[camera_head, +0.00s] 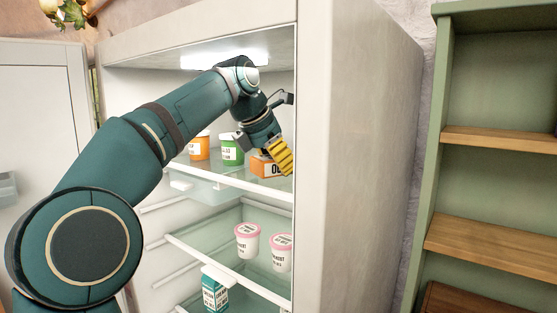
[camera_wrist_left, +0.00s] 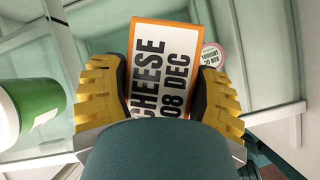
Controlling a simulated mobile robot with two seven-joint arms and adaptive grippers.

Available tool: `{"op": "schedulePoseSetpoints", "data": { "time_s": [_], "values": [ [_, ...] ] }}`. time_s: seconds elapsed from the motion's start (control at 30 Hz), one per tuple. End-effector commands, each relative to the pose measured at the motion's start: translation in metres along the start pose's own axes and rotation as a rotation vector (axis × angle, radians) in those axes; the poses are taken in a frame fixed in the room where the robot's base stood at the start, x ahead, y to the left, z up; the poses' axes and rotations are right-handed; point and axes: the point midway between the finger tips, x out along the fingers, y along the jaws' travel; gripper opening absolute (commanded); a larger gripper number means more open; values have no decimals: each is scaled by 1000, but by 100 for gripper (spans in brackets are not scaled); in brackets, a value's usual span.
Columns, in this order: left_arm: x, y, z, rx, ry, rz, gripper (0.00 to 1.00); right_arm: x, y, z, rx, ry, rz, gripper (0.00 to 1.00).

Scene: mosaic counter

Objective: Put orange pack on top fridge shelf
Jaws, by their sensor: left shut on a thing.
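The orange pack (camera_head: 263,167) is a small orange box with a white label reading "CHEESE 08 DEC", clear in the left wrist view (camera_wrist_left: 165,65). My left gripper (camera_head: 279,155) has its yellow fingers closed on both sides of the pack, as the left wrist view (camera_wrist_left: 160,98) also shows. The pack is inside the open fridge, at the right end of the top shelf (camera_head: 222,177). I cannot tell whether it touches the glass. The gripper hides part of the pack in the head view. My right gripper is in neither view.
An orange tub (camera_head: 199,148) and a green tub (camera_head: 231,152) stand left of the pack on the top shelf. Two pink-lidded tubs (camera_head: 247,241) and a teal carton (camera_head: 214,290) stand lower. The fridge's right wall (camera_head: 340,150) is close to the gripper.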

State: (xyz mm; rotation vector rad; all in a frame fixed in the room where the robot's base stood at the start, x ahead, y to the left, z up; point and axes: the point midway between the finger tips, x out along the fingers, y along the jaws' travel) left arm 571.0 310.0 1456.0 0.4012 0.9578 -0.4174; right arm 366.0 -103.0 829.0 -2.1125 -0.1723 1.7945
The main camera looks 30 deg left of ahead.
Motion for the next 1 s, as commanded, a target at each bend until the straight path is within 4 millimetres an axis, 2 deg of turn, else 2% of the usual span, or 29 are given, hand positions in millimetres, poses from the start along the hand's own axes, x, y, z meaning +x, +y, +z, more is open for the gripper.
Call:
{"op": "schedulePoseSetpoints", "data": {
  "time_s": [0.03,0.1,0.47,0.5,0.57,0.87,1.0],
  "values": [
    [2,1,6,1,-1,0,23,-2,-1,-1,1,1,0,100],
    [7,0,-1,-2,-1,2,23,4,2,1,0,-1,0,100],
    [8,0,-2,-1,-1,1,23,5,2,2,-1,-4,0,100],
    [8,0,-2,-1,0,1,79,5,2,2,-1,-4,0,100],
    [8,0,-2,-1,0,1,100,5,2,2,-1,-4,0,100],
    [7,0,-1,-1,0,1,100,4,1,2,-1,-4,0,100],
    [-6,0,0,-1,-1,2,100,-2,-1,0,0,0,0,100]
  ]
}}
